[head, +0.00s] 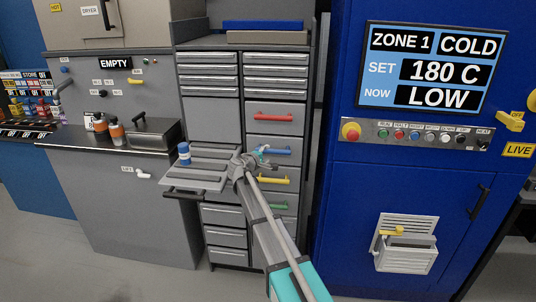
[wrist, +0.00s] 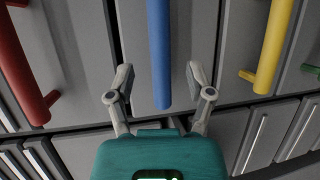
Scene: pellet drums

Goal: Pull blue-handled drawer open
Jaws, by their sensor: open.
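The blue handle (wrist: 159,60) runs up the middle of the wrist view on its grey drawer front. In the head view the blue handle (head: 275,151) is partly hidden by my gripper (head: 262,158). My gripper (wrist: 158,82) is open, with one finger on each side of the blue handle's near end. Gaps show between each finger and the handle, so it is not gripped. The blue-handled drawer (head: 284,143) looks shut, flush with its column.
The red handle (head: 272,117) is above, the yellow handle (head: 273,180) below. A grey pull-out shelf (head: 185,178) with a blue-capped bottle (head: 184,153) sticks out left of my arm. The blue oven cabinet (head: 350,190) stands close on the right.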

